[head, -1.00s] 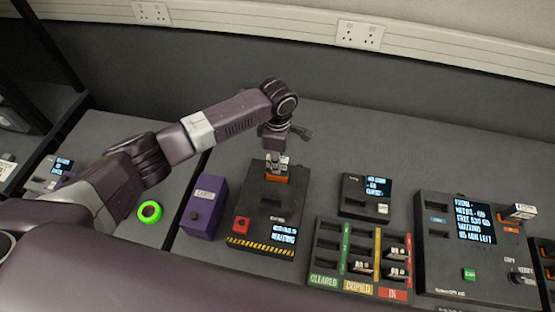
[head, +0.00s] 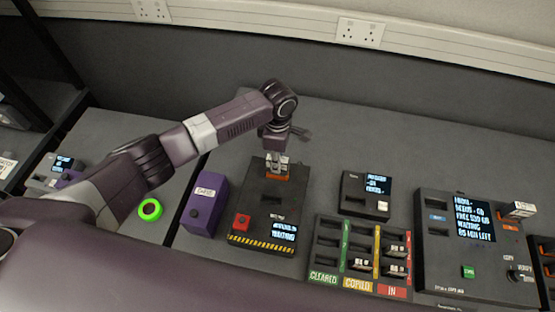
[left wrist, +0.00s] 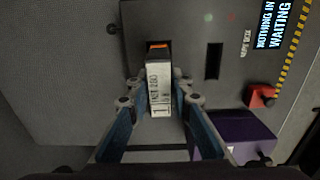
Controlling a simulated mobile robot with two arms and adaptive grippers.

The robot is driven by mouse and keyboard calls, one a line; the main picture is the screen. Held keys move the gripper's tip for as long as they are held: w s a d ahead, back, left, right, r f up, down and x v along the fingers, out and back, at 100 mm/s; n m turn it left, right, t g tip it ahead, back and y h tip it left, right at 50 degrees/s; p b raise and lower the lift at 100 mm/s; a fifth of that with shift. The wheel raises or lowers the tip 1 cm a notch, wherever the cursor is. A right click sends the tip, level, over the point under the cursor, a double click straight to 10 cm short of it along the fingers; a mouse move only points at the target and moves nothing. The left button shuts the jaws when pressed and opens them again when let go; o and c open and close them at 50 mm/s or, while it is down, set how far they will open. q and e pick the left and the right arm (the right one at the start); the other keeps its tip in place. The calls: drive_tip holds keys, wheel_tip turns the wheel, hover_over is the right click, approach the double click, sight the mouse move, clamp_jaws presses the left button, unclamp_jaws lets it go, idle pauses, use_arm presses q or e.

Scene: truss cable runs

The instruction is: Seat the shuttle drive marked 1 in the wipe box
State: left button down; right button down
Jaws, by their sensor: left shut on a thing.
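The shuttle drive (left wrist: 159,92) is a pale block with a label showing a 1 in the left wrist view. My left gripper (left wrist: 160,104) is shut on it, one finger on each side. In the head view, my left gripper (head: 277,164) points down over the far end of the wipe box (head: 270,207), a dark box with a hazard stripe. An orange part shows at the drive's far end; I cannot tell how deep the drive sits. The box's display (left wrist: 275,22) reads "NOTHING IN" and "WAITING". My right gripper is out of view.
A purple box (head: 204,204) stands just left of the wipe box, with a green ring (head: 150,209) beyond it. To the right are a sorting rack (head: 327,243) holding several drives, a small display unit (head: 366,194) and a larger console (head: 450,255). The table behind is clear.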

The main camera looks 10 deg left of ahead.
use_arm(q)
drive_tip(key=shift+f, duration=0.35)
idle(0.3)
drive_tip(key=c, duration=1.7)
unclamp_jaws()
drive_tip(key=shift+o, duration=0.5)
drive_tip(key=shift+o, duration=1.4)
